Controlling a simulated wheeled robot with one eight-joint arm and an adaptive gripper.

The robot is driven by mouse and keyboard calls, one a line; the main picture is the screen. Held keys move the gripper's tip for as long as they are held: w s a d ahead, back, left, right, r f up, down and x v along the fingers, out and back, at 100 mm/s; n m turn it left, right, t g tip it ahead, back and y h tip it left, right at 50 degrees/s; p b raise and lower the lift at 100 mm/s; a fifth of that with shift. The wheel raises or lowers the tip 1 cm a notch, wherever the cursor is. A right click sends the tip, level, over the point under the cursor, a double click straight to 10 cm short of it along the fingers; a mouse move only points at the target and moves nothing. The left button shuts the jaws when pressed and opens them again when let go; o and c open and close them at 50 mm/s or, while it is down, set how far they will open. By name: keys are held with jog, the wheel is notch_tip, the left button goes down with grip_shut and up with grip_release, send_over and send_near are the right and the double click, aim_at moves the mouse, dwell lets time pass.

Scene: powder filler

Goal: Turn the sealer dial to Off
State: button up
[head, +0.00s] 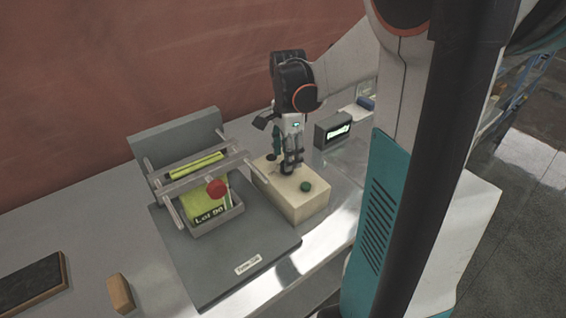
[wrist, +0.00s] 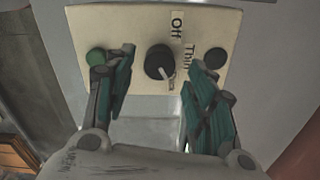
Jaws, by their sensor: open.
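The sealer dial (wrist: 159,62) is a round black knob on a cream panel (wrist: 134,17) in the wrist view. Its pale pointer is toward the lower right, away from the "Off" label (wrist: 177,25) above right; a "Thin" label (wrist: 189,56) is at the right. My gripper (wrist: 161,58) is open, one teal-padded finger on each side of the dial, with gaps visible. In the head view, my gripper (head: 292,166) points down over the cream control box (head: 302,208) and hides the dial there. I cannot tell its exact height above the panel.
A green button (head: 306,186) and a black button (wrist: 215,58) flank the dial. The grey sealer (head: 228,218) holds a yellow-green bag beside the box. A small display (head: 333,130) stands behind. A wooden block (head: 120,294) lies at the front left.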

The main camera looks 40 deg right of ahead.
jog(key=shift+f+b, duration=0.3)
jog(key=shift+f, duration=1.15)
jog(key=c, duration=1.1)
jog(key=shift+o, duration=0.2)
